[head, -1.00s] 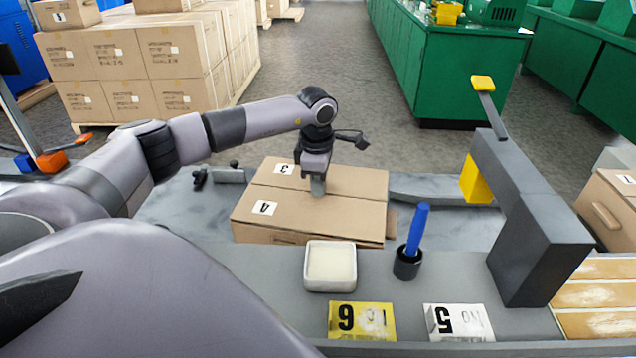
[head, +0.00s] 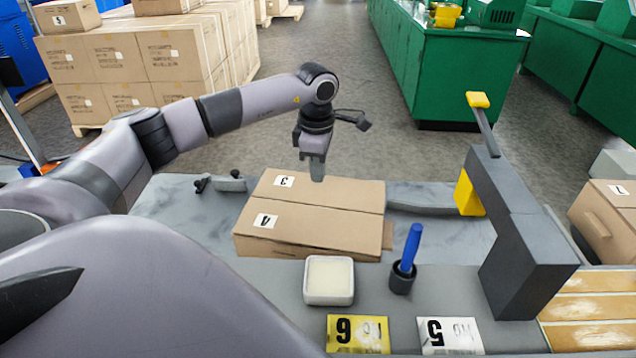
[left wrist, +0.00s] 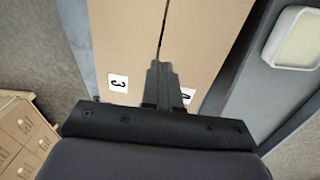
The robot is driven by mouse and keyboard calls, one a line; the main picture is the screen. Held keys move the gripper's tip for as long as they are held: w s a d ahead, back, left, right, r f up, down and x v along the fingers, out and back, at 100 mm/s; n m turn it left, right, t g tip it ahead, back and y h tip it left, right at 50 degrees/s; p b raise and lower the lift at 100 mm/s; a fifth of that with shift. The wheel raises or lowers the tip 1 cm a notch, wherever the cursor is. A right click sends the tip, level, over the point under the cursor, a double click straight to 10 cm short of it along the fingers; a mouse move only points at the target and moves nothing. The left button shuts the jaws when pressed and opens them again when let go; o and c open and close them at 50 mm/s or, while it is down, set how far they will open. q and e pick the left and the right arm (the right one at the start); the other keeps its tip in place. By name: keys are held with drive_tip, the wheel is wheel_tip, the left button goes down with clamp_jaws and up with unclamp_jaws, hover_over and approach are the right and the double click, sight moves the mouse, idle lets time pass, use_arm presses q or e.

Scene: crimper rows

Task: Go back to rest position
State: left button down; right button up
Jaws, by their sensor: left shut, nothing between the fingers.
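My left gripper (head: 317,168) is shut and empty. It hangs pointing down above the far part of a closed cardboard box (head: 330,205), whose flaps carry labels 3 and 4. In the left wrist view the shut fingers (left wrist: 159,80) lie over the seam of the box (left wrist: 205,50), between the two labels. The gripper appears clear of the box top. My right gripper is not in view.
A white square dish (head: 329,281) and a black cup (head: 402,279) with a blue-handled tool stand before the box. A dark press with a lever (head: 525,240) stands at right. Stacked cartons (head: 130,60) and a green cabinet (head: 450,75) are behind.

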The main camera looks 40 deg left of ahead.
use_arm(q)
wheel_tip(320, 180, up, 6)
idle(0.4)
